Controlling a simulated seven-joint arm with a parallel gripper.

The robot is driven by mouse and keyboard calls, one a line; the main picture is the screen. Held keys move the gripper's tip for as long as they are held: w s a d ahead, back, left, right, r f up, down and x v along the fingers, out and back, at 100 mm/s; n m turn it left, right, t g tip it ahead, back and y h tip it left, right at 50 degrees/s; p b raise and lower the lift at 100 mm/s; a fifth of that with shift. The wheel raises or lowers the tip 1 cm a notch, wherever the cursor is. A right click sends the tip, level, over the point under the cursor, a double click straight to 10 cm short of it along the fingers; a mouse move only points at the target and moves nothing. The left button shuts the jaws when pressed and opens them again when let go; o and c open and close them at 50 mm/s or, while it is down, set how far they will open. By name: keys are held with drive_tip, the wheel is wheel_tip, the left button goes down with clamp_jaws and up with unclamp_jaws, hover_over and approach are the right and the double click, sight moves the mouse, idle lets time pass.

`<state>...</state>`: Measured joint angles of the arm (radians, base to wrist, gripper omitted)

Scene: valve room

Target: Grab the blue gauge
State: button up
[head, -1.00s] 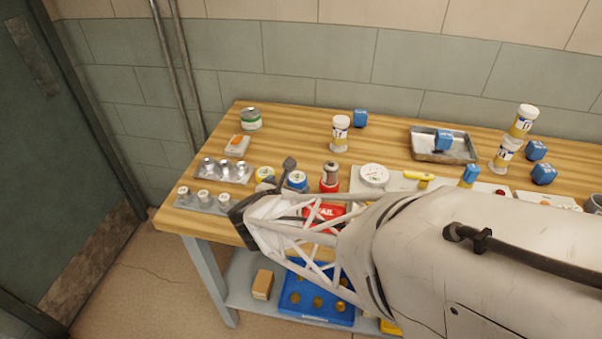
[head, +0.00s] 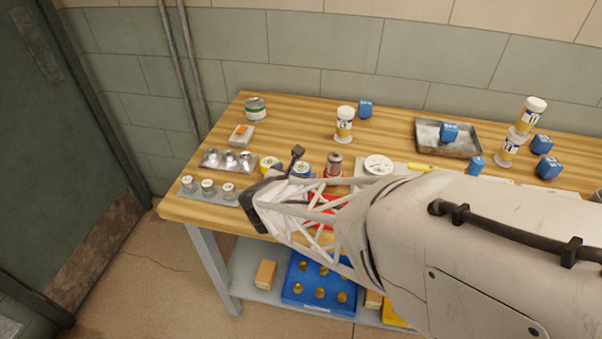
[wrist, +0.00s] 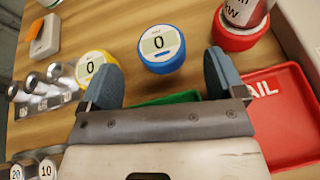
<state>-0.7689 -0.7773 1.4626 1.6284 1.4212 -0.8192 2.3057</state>
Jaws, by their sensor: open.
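The blue gauge (wrist: 161,48) is a round blue-rimmed dial with a white face reading 0. In the wrist view it stands just ahead of my gripper (wrist: 162,64), roughly centred between the two blue-grey fingertips. My gripper is open and empty, and I see no contact with the gauge. In the head view the blue gauge (head: 302,170) is partly hidden behind my gripper (head: 279,178). A yellow gauge (wrist: 97,68), also reading 0, stands left of it, close to the left finger, which covers part of it.
A red-based cylinder (wrist: 242,27) stands close on the right. A red tray marked "AIL" (wrist: 277,105) and a partly hidden green tray (wrist: 172,98) lie nearer. Metal weights (head: 228,159) stand left. A metal tray (head: 480,150) and blue cubes (head: 546,168) are farther right.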

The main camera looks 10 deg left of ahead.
sight(300, 169)
drive_tip(key=shift+w+f, duration=0.1)
drive_tip(key=shift+x, duration=2.45)
drive_tip(key=shift+d, duration=0.15)
drive_tip(key=c, duration=1.1)
drive_tip(key=shift+c, duration=0.2)
drive_tip(key=shift+r, duration=1.9)
drive_tip(key=s+d, duration=0.2)
drive_tip(key=s, duration=0.2)
drive_tip(key=s+d+r, duration=0.1)
drive_tip(key=s+d, duration=0.2)
drive_tip(key=s, duration=0.2)
drive_tip(key=s+d, duration=0.2)
drive_tip(key=s, duration=0.3)
drive_tip(key=shift+d+r, duration=0.15)
drive_tip(key=shift+d, duration=0.2)
